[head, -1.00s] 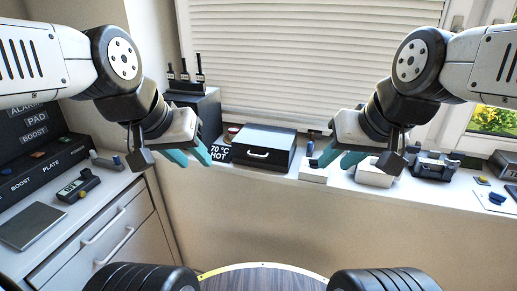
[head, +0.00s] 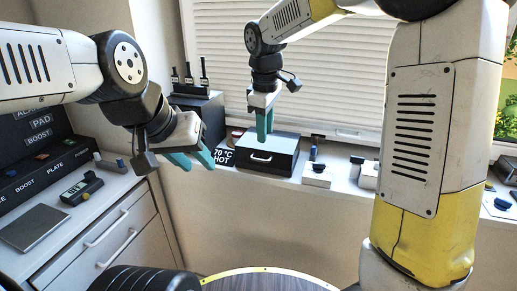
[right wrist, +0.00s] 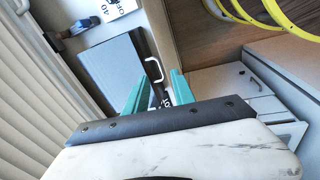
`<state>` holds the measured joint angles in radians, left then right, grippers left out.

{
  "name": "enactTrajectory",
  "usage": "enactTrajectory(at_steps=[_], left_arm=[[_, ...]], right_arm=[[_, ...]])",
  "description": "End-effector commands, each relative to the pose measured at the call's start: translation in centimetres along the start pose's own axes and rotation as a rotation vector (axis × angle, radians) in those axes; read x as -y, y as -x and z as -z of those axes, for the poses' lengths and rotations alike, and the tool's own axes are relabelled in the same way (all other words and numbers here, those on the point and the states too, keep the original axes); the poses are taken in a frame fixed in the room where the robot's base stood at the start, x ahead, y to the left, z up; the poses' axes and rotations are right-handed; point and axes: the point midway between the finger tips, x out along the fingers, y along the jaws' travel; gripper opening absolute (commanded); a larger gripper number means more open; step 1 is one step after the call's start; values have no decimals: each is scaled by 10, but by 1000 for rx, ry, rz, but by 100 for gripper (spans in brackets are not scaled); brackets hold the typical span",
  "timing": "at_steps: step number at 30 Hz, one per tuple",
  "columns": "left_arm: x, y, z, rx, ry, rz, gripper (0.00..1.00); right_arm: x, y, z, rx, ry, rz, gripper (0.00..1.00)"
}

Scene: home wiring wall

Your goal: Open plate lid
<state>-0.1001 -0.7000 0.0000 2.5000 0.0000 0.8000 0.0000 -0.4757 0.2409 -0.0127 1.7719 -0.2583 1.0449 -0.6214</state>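The plate lid (head: 280,145) is the grey top of a dark box on the windowsill, and it looks shut. Its pale bar handle (head: 261,159) is on the front face. The lid (right wrist: 112,65) and handle (right wrist: 153,72) also show in the right wrist view. My right gripper (head: 263,142) points down over the box, its teal tips just above the handle in the picture. In the right wrist view its fingers (right wrist: 161,78) are apart, with the handle showing between them; I cannot tell any contact. My left gripper (head: 192,162) is open and empty, in the air left of the box.
A white block (head: 317,175) is to the right on the sill. A labelled panel (head: 40,170) and small devices lie on the left counter.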

Motion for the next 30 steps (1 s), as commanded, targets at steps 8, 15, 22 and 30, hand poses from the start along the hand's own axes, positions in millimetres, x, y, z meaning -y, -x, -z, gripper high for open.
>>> enactTrajectory(at_steps=[8,15,22,30], left_arm=[[0,0,0,0,0,0,36],[0,0,0,0,0,0,36],[0,0,0,0,0,0,36],[0,0,0,0,0,0,36]], right_arm=[[-2,-27,31,49,134,8,31],[-1,-61,29,50,133,11,31],[-2,-92,28,48,131,9,31],[-2,-100,27,47,130,8,31]])
